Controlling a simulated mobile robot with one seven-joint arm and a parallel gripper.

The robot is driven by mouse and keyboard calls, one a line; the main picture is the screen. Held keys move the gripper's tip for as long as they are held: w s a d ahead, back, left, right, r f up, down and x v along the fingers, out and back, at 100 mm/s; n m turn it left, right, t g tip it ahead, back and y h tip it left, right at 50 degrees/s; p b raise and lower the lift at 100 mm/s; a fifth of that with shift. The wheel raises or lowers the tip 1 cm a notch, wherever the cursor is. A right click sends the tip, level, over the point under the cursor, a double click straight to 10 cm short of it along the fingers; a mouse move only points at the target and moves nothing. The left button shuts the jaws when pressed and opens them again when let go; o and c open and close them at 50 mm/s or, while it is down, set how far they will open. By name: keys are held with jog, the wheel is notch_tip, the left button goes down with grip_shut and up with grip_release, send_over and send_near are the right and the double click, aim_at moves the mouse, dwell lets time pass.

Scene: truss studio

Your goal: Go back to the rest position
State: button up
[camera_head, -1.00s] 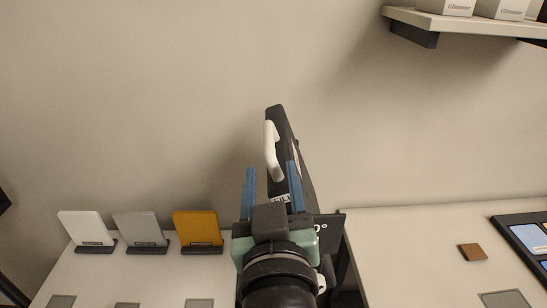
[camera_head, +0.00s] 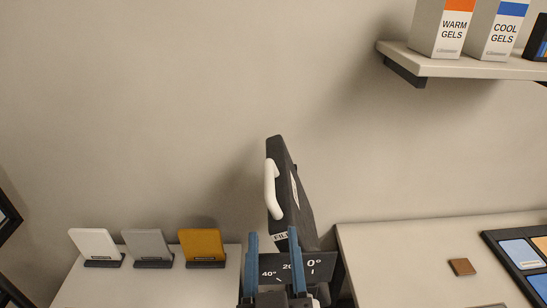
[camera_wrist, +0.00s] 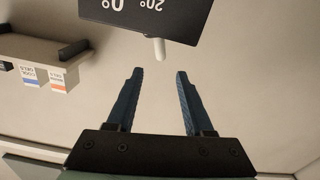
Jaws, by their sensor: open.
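My gripper (camera_head: 274,262) is at the bottom middle of the head view, its two blue fingers apart with nothing between them. It also shows open and empty in the wrist view (camera_wrist: 155,88). Just beyond it stands a black tilted panel (camera_head: 298,205) with a white handle (camera_head: 271,190). A black plate (camera_head: 296,268) with white degree marks is at its foot, partly hidden by my fingers. In the wrist view the marked plate (camera_wrist: 150,15) is upside down at the top, with a white peg tip (camera_wrist: 159,49) below it, apart from my fingers.
White, grey and orange cards (camera_head: 203,244) stand on the left counter (camera_head: 90,285). The right counter (camera_head: 400,250) holds a brown square (camera_head: 461,267) and a black tray (camera_head: 500,250). A shelf (camera_head: 450,66) with gel boxes (camera_head: 441,28) juts out at upper right. The wall between is bare.

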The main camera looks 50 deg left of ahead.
dwell(0.4)
jog(key=w+d+r+m+t+h+b, duration=0.2)
jog(key=w+d+r+t+h, duration=0.1)
jog(key=w+d+r+t, duration=0.4)
jog(key=w+d+r+m+t+h+b, duration=0.1)
jog(key=w+d+r+m+t+h, duration=0.15)
jog(key=d+r, duration=0.45)
jog(key=s+d+r+m+t+h+b, duration=0.1)
jog(key=d+r+m+t+h, duration=0.2)
jog(key=r, duration=0.5)
jog(key=s+d+r+m+t+h, duration=0.2)
jog(key=d+r+m+t+h, duration=0.1)
jog(key=r, duration=0.5)
jog(key=d+m+h, duration=0.1)
jog(key=d+h, duration=0.1)
jog(key=shift+s+d+r+b, duration=0.2)
jog(key=shift+s+d+b, duration=0.1)
jog(key=shift+d+b, duration=0.1)
